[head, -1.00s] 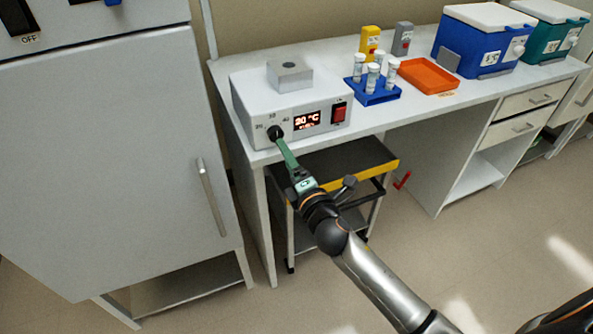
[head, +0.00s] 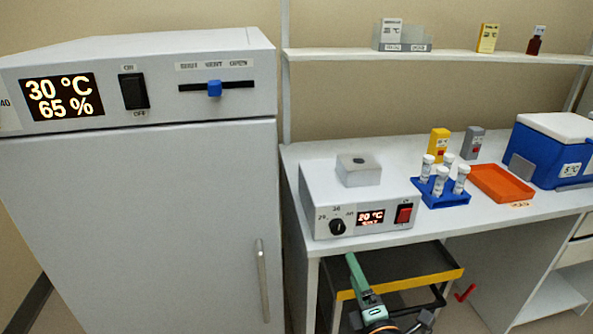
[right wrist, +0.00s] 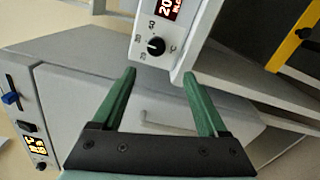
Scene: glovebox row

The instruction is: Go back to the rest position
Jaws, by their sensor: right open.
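My right gripper (head: 352,262) has green fingers and hangs below and in front of the white heater box on the bench. In the right wrist view its two fingers (right wrist: 160,82) are spread apart with nothing between them. The heater box (head: 318,205) has a black dial (head: 337,227), a red switch (head: 404,214) and a display reading 20 °C. The dial also shows in the right wrist view (right wrist: 156,46), beyond the fingertips and apart from them. My left gripper is in neither view.
A tall incubator cabinet (head: 150,220) stands at the left, its display reading 30 °C and 65 %. A cart (head: 405,283) with a yellow edge is under the bench, close to my right gripper. A blue tube rack (head: 441,196), orange tray (head: 500,184) and blue cooler (head: 545,150) stand farther right.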

